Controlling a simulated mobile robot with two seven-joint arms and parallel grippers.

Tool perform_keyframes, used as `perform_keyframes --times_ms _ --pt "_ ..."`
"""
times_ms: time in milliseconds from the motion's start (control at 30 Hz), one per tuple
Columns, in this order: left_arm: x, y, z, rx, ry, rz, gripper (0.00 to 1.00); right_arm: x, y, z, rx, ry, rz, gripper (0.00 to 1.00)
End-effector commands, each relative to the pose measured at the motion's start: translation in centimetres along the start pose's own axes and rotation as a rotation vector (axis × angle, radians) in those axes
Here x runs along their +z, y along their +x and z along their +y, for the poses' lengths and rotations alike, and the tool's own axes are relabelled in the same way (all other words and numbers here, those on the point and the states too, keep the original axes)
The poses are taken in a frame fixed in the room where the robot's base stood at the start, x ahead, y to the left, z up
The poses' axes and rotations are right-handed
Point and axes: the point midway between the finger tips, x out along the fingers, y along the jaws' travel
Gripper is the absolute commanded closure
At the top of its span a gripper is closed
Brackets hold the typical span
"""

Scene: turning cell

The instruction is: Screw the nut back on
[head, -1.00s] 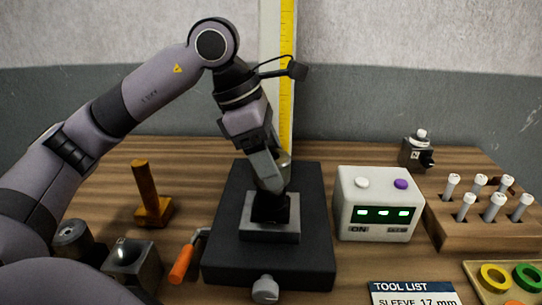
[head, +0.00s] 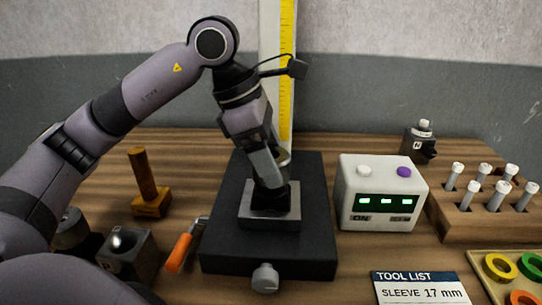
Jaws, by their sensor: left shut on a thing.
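My left gripper (head: 270,184) points down over the grey square block (head: 270,219) on the black base plate (head: 313,222). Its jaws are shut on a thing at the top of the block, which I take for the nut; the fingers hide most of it. A dark part shows around the fingertips, just above the block. A rounded metallic-beige piece (head: 284,155) shows behind the fingers. Whether the nut sits square on a thread cannot be seen. My right gripper is not in view.
An orange-handled tool (head: 179,252) lies left of the plate, near a wooden-coloured post (head: 143,175). A white control box (head: 381,190) stands close on the right.

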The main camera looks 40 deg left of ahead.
Motion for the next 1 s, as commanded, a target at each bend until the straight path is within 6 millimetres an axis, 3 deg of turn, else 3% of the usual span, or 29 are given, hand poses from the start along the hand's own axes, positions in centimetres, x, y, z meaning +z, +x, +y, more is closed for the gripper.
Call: perform_keyframes --times_ms 1000 --pt "-0.34 0.76 0.0 0.0 0.0 -0.001 0.66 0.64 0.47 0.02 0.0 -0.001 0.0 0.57"
